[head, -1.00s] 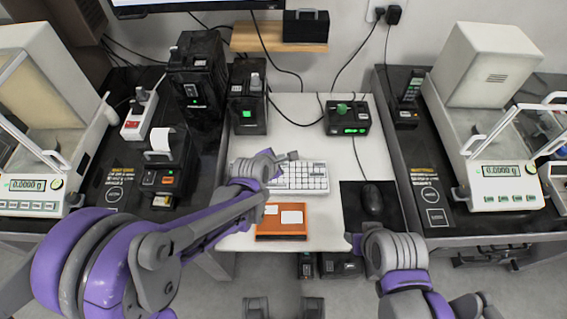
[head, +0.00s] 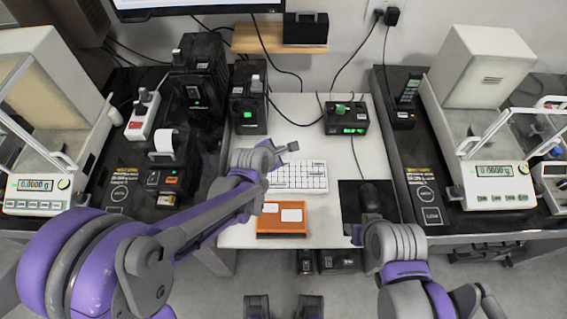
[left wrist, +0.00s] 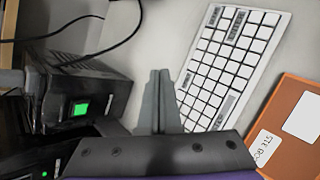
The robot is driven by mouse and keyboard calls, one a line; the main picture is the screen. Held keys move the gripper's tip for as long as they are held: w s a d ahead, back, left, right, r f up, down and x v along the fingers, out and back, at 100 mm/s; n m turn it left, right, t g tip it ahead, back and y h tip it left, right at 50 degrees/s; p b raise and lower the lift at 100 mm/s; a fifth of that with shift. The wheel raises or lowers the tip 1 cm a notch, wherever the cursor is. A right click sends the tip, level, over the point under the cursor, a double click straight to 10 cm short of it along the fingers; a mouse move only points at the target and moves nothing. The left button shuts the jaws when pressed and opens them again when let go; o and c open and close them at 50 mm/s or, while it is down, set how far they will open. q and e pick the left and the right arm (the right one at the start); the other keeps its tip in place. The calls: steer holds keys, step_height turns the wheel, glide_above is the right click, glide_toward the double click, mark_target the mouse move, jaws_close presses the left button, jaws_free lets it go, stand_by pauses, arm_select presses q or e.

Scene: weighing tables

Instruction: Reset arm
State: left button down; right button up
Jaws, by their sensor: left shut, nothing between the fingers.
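My left arm reaches in from the left in the head view. My left gripper (head: 287,148) is above the white desk, at the upper left of the white keyboard (head: 299,177). In the left wrist view its fingers (left wrist: 159,88) are shut together with nothing between them. The keyboard also shows there (left wrist: 232,62), right of the fingers. My right arm (head: 398,262) is at the lower right of the head view, in front of the desk. Its fingertips cannot be made out.
An orange box (head: 281,221) lies in front of the keyboard. A black device with a green light (head: 248,98) stands behind and left of my left gripper. Balances (head: 40,110) (head: 484,75) stand on both side tables.

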arm_select(q)
steer(key=shift+r, duration=0.1)
steer(key=s+a+r+m+g+y+p, duration=0.1)
steer(key=s+a+r+m, duration=0.3)
steer(key=s+a+m, duration=0.4)
steer(key=s+a+r+m+g+y+p, duration=0.1)
steer(key=s+a+r+m, duration=0.3)
steer(key=s+a+m, duration=0.5)
steer(key=s+m+g+y, duration=0.1)
steer(key=s+m, duration=0.4)
steer(key=s, duration=0.2)
steer(key=shift+s+y+p, duration=0.35)
steer(key=shift+y+p, duration=0.05)
stand_by(1.2)
